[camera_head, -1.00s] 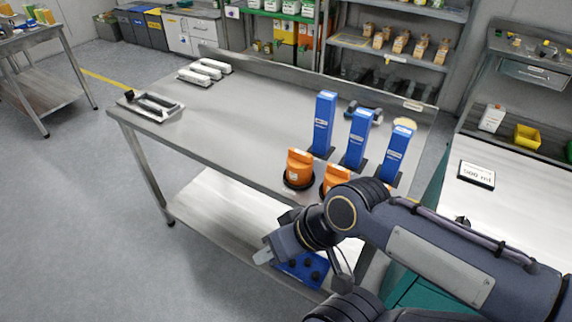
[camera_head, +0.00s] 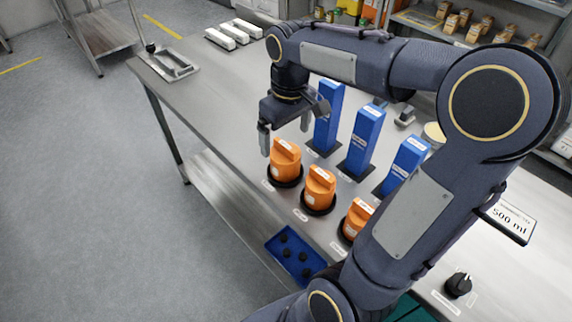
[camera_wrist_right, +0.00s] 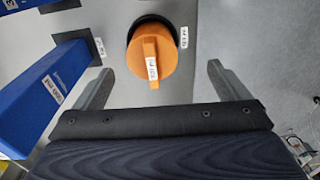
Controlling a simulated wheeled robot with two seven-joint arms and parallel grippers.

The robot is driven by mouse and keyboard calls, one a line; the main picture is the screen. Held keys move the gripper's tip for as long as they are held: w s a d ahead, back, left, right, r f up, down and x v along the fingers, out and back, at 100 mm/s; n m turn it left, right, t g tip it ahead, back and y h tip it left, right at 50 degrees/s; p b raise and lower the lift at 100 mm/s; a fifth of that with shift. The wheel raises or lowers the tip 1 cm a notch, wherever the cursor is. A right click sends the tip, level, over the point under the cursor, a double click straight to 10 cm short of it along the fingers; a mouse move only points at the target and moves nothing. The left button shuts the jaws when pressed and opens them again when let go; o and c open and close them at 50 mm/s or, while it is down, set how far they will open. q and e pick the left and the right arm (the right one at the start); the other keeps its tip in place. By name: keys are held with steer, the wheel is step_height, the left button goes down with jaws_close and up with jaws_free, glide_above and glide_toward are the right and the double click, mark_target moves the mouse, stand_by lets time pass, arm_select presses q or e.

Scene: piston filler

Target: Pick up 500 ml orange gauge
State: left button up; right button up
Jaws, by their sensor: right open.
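Three orange gauges with black bases stand in a row on the steel bench: the left one (camera_head: 286,162), the middle one (camera_head: 320,189) and the right one (camera_head: 357,217), partly hidden by my arm. Their small labels are too blurred to tell which is 500 ml. My right gripper (camera_head: 285,134) is open and empty, pointing down above and just behind the left gauge. In the right wrist view an orange gauge (camera_wrist_right: 165,50) with a raised grip bar lies between and beyond the open fingertips (camera_wrist_right: 160,72), not touched. My left gripper is out of view.
Three blue upright posts (camera_head: 328,118) stand close behind the gauges; one also shows in the right wrist view (camera_wrist_right: 45,95). A sign reading "500 ml" (camera_head: 509,220) is at right, near a black knob (camera_head: 458,285). A blue tray (camera_head: 296,256) lies below.

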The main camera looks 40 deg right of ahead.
mark_target(285, 154)
steer(key=shift+w+d+f, duration=0.4)
steer(key=shift+w+d, duration=0.1)
steer(key=shift+w, duration=0.05)
steer(key=shift+w+d+f, duration=0.15)
steer(key=shift+f, duration=0.15)
steer(key=f, duration=0.7)
steer(key=shift+a+f, duration=0.1)
steer(key=shift+a, duration=0.1)
steer(key=c, duration=1.2)
